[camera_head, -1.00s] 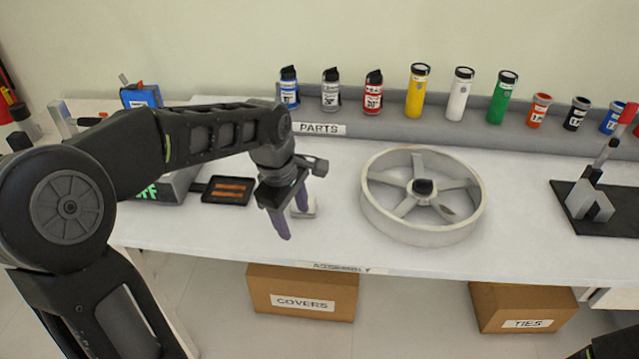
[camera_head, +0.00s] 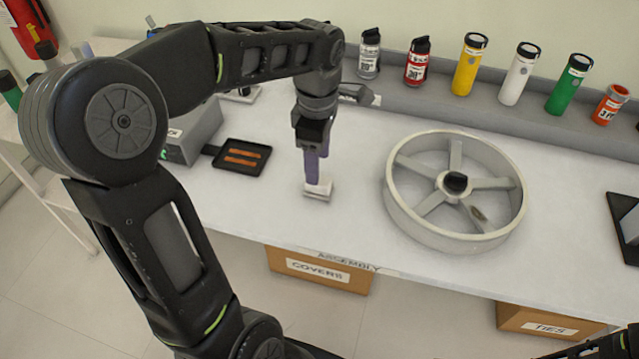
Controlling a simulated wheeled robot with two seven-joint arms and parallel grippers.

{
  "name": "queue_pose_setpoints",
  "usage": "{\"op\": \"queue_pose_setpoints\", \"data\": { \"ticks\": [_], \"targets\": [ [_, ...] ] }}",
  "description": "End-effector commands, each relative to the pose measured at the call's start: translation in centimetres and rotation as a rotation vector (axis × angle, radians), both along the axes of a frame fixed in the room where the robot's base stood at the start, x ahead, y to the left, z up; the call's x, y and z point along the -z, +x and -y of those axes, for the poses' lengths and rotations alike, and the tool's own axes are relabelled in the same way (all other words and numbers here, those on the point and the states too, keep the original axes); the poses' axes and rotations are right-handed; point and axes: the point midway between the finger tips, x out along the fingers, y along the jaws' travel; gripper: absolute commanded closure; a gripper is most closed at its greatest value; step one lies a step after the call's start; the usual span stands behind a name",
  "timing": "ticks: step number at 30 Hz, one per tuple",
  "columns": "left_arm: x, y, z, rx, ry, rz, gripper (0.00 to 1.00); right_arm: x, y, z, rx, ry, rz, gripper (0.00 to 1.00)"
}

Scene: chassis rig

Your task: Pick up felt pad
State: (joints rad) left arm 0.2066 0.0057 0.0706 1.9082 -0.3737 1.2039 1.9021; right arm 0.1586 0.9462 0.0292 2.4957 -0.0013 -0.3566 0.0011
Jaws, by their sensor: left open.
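A small pale block (camera_head: 322,194), which looks like the felt pad, lies on the white table to the left of the grey wheel. My left gripper (camera_head: 317,180) points down at it, with its purple fingertips at the block's upper side. The fingers are open, seen nearly in line with each other. They hide part of the block, and I cannot tell whether they touch it. My right gripper is out of view.
The spoked wheel (camera_head: 397,205) stands right of the block. A black tray (camera_head: 226,167) with orange-brown strips lies to its left. Several bottles, including a yellow one (camera_head: 468,66), stand along the back ledge. The table's front edge is close.

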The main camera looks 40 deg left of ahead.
Motion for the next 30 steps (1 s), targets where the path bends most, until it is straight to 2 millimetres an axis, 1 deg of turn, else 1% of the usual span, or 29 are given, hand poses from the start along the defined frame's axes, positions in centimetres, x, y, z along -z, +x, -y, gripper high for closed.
{"op": "queue_pose_setpoints", "data": {
  "ticks": [1,3,11,14,17,21,24,27,30],
  "targets": [
    [0.6,0.0,0.0,0.0,-0.001,-0.002,0.42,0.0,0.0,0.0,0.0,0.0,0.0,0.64],
    [0.9,0.0,0.0,0.0,0.0,0.0,0.42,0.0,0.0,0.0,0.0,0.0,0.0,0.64],
    [1.0,0.0,0.0,0.0,-0.001,0.001,0.42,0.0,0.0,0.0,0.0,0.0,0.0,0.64],
    [1.4,0.0,0.0,0.0,-0.001,0.0,0.42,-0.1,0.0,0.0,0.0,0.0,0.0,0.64],
    [2.5,0.0,0.1,0.0,-0.002,-0.003,0.42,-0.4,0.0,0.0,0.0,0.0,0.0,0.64],
    [4.7,0.0,0.2,0.0,-0.001,-0.003,0.42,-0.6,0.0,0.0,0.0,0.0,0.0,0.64],
    [5.8,0.0,0.2,-0.001,-0.001,-0.002,0.42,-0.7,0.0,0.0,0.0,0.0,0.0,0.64],
    [6.2,0.1,0.2,-0.001,-0.001,0.001,0.42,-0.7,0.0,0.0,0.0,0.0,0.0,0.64],
    [6.3,0.1,0.2,-0.001,-0.001,0.001,0.42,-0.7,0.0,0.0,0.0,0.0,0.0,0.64]
  ]
}}
